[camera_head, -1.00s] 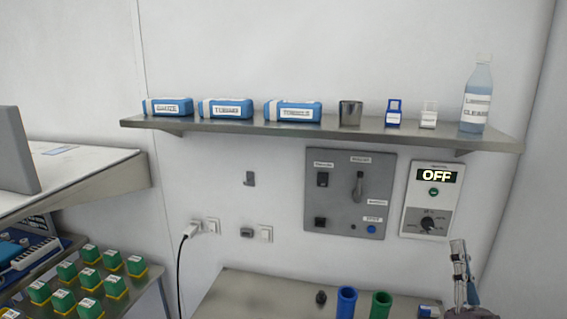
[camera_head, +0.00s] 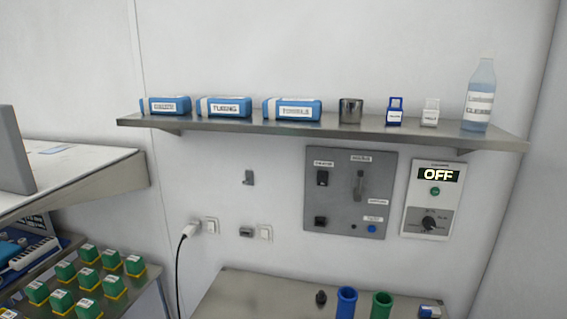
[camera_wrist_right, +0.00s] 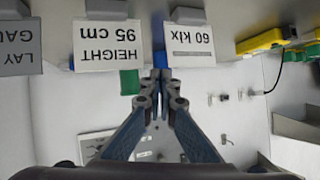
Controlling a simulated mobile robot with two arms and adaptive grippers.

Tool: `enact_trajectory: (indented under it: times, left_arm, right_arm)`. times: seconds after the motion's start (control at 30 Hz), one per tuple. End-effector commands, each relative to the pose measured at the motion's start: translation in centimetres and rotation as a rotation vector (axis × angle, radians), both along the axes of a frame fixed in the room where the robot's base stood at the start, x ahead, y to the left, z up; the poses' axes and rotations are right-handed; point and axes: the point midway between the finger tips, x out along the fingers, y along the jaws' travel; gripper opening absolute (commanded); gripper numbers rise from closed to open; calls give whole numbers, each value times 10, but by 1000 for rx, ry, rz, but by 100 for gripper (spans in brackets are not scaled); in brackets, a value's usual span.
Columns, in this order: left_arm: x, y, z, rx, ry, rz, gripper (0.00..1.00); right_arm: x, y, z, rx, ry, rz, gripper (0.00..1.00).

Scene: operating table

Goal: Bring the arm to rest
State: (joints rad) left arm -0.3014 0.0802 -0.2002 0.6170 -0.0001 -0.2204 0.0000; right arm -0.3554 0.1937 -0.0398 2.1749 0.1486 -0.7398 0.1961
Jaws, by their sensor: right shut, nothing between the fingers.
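My right gripper (camera_wrist_right: 160,76) shows in the right wrist view, its two blue-grey fingers shut with the tips together and nothing between them. Behind the tips are an upside-down white card reading "HEIGHT 95 cm" (camera_wrist_right: 106,44) and another reading "60 klx" (camera_wrist_right: 192,46). I cannot tell how far the fingers are from these cards. Neither gripper shows in the head view. My left gripper is in no frame.
A wall shelf (camera_head: 215,124) holds blue packs, a metal cup (camera_head: 350,111) and a cleaner bottle (camera_head: 479,95). Below are a control panel (camera_head: 340,215), a dial box reading "OFF" (camera_head: 446,190) and a steel table (camera_head: 265,296) with a blue tube (camera_head: 346,303) and a green tube (camera_head: 381,305).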

Motion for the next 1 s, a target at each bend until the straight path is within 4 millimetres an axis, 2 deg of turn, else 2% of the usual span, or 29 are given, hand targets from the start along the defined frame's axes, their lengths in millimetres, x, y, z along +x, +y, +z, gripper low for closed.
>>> enact_trajectory:
  times: [0.1, 0.23, 0.4, 0.63, 0.87, 1.0]
  left_arm:
    - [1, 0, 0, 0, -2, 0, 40]
    - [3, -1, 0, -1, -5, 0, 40]
    - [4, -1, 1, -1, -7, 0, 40]
    - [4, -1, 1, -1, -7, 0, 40]
    - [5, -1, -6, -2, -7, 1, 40]
    - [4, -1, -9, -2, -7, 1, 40]
  right_arm:
    - [-49, 10, -29, -70, 183, 38, 0]
    - [-102, 14, -51, -139, 364, 76, 0]
    - [-159, 15, -64, -200, 542, 116, 0]
    - [-224, 13, -68, -253, 733, 160, 0]
    - [-211, 15, -129, -254, 753, 164, 0]
    - [-208, 16, -174, -254, 770, 168, 0]
